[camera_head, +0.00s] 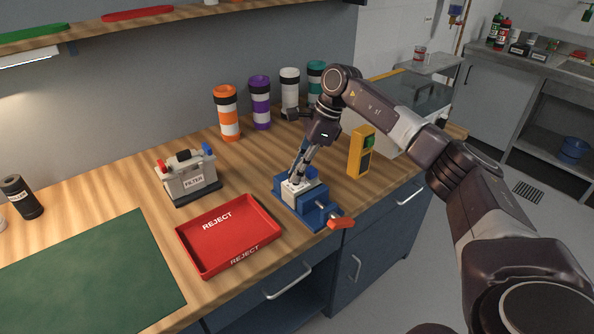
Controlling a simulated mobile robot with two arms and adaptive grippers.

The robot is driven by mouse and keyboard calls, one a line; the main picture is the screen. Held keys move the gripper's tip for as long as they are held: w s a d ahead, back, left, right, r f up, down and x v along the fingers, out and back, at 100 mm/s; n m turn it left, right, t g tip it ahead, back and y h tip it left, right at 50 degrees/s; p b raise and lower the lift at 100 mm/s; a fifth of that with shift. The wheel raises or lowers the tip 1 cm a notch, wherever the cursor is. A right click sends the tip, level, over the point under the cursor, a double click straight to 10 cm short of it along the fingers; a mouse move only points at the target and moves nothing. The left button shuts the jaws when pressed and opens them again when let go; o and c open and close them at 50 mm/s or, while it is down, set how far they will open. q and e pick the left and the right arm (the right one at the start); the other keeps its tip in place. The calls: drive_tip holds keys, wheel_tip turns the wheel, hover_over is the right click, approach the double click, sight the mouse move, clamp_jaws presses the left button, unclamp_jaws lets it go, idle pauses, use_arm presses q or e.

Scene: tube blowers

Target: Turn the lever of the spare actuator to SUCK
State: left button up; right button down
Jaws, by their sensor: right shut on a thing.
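A small pale block (299,188), which looks like the spare actuator, sits in a blue vise-like holder (318,212) near the front edge of the wooden bench. My right gripper (297,174) comes down on it from above and is shut at its top, on what appears to be its lever. The fingers hide most of the lever. I cannot read any SUCK marking or tell which way the lever points. My left gripper is not in view.
An orange-red handle (341,223) sticks out at the holder's front. A red REJECT tray (185,243) lies to its left, with a grey FILTER unit (190,181) behind. A yellow device (360,152) stands to the right. Banded canisters (227,113) stand at the back.

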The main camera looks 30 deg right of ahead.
drive_tip(key=shift+r, duration=0.1)
idle(0.4)
drive_tip(key=c, duration=2)
unclamp_jaws()
drive_tip(key=v, duration=1.2)
